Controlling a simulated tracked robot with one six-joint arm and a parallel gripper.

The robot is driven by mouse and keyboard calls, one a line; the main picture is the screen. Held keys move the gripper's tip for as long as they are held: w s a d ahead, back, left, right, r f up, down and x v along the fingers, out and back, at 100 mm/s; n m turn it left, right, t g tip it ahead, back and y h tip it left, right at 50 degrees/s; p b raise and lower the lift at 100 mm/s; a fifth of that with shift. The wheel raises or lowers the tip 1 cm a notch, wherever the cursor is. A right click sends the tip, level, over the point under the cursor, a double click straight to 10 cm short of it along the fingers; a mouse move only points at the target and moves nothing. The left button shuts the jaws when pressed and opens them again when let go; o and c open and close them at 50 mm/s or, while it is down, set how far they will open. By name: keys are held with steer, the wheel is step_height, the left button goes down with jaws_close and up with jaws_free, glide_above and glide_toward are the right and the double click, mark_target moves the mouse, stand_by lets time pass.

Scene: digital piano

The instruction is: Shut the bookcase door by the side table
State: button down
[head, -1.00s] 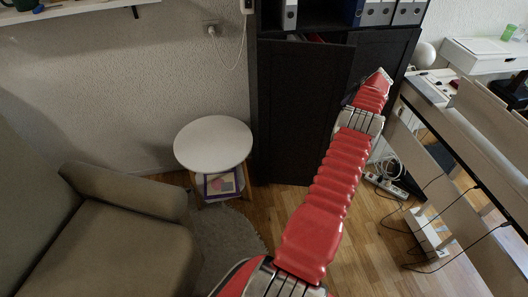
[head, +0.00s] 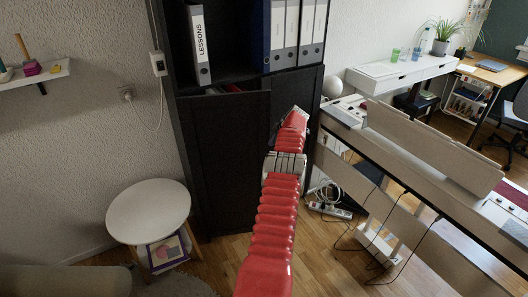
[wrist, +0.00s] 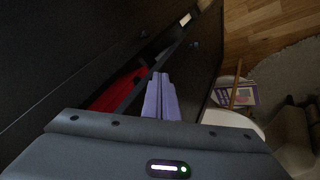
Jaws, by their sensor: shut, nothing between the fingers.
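The black bookcase (head: 235,75) stands against the wall. Its left lower door (head: 222,150), beside the round white side table (head: 148,212), stands ajar, with a gap along its top where something red shows inside. In the wrist view the door (wrist: 205,65) is right of the dark gap, and the red thing (wrist: 118,92) lies in the gap. My gripper (wrist: 158,82) is shut and empty, and its fingers overlap the door's edge in that view. I cannot tell whether they touch it. In the head view my red arm reaches toward the bookcase and hides the fingertips.
The side table has a picture book (head: 165,252) on its lower shelf and also shows in the wrist view. The digital piano (head: 400,160) stands close on the right. A power strip (head: 330,210) with cables lies on the floor. A sofa (head: 70,282) is at lower left.

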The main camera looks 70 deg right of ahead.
steer(key=shift+a+r, duration=0.1)
steer(key=shift+a, duration=0.05)
steer(key=s+a+f+v, duration=0.1)
steer(key=v, duration=1)
steer(key=shift+s+a, duration=0.2)
steer(key=shift+s, duration=0.35)
